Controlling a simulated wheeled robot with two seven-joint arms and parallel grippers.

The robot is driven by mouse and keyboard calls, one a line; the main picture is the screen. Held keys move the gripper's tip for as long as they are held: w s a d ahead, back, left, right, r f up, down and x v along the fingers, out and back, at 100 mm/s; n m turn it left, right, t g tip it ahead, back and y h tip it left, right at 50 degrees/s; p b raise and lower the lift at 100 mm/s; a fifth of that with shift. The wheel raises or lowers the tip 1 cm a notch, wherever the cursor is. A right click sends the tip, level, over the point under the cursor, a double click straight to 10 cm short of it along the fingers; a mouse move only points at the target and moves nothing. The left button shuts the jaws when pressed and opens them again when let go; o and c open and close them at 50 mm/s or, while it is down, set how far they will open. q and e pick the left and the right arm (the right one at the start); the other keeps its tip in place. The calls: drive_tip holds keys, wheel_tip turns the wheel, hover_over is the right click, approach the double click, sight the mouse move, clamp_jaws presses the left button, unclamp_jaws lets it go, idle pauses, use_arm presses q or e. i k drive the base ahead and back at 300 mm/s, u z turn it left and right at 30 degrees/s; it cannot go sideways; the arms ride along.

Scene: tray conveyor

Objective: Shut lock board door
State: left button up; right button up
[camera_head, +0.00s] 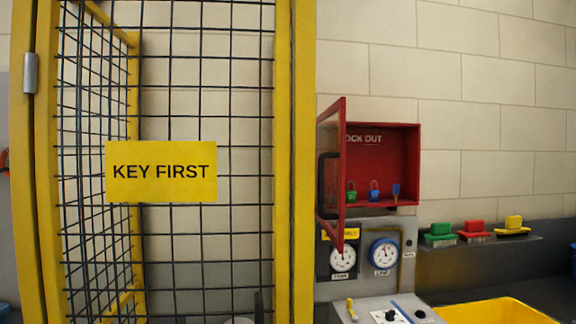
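The red lock board (408,160) is mounted on the wall right of the yellow post. Its door (331,165) stands open, hinged on the left and swung out toward me, seen nearly edge-on. The door has a red frame, a clear-looking pane and a dark handle (328,185). Inside the board hang a green padlock (351,191), a blue padlock (374,191) and another small blue item (395,191). The lettering is partly hidden by the door and reads "OCK OUT". Neither of my grippers shows in the head view.
A yellow-framed mesh gate (303,150) with a "KEY FIRST" sign (161,172) fills the left side. Below the board is a grey panel with gauges (383,253). A shelf (480,243) with green, red and yellow items is at right, above a yellow bin (495,312).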

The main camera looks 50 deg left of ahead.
sight(340, 106)
drive_tip(key=u, duration=1.4)
